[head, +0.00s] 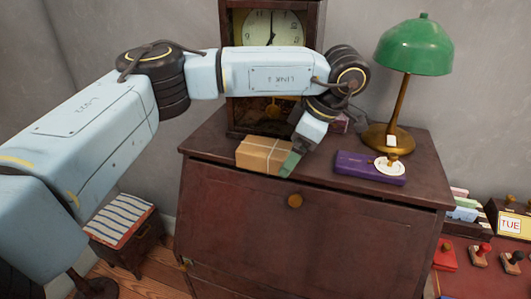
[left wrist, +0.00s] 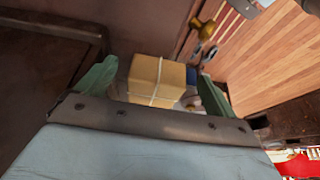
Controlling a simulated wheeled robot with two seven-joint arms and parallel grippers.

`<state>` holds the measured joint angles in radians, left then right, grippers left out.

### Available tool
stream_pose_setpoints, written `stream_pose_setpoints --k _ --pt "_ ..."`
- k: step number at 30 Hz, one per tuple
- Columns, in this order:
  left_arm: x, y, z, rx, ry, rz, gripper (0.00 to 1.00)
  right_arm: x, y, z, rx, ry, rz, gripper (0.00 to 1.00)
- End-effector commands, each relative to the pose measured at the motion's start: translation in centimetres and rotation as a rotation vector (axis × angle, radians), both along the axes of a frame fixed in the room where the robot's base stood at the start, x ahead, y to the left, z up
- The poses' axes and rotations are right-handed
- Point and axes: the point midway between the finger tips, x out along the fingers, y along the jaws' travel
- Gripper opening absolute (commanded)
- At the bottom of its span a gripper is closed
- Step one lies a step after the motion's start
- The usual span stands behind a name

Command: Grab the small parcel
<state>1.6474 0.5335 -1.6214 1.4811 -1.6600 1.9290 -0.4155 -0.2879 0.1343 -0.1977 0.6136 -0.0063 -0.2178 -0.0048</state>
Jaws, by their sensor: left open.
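The small parcel (head: 264,155) is a tan box tied with white string. It sits near the front edge of the dark wooden cabinet top (head: 215,141). My left gripper (head: 290,164) points down at the parcel's right side, with one green finger clearly showing in the head view. In the left wrist view the parcel (left wrist: 157,79) appears between the two spread green fingers, with gaps on both sides. The gripper is open and holds nothing. Whether a finger touches the parcel cannot be told. My right gripper is not in view.
A purple box (head: 360,167) with a white round item (head: 389,165) lies to the right on the cabinet. A green-shaded lamp (head: 414,48) stands behind it. A tall clock (head: 270,27) stands at the back, partly behind my arm. A striped stool (head: 122,217) is at lower left.

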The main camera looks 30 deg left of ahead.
Motion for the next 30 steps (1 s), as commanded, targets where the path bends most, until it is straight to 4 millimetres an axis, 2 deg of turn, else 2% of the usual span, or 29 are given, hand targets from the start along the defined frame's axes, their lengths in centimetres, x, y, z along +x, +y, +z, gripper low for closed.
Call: stream_pose_setpoints --k 3,6,17,21,30 --pt "-0.3 1.4 0.0 -0.001 -0.001 0.001 0.94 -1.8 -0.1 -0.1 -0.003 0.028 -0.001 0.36" --pt "-0.5 1.9 0.0 -0.002 -0.001 0.0 0.94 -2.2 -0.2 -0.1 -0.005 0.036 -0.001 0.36" --pt "-1.7 6.9 0.0 -0.002 -0.001 0.002 0.94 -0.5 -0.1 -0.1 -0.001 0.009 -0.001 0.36" --pt "-1.7 7.0 -1.1 -0.002 0.0 -0.001 0.94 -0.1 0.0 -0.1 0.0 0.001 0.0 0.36" --pt "-1.7 7.0 -1.1 -0.002 0.0 -0.001 0.94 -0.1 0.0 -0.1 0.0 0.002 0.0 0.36"
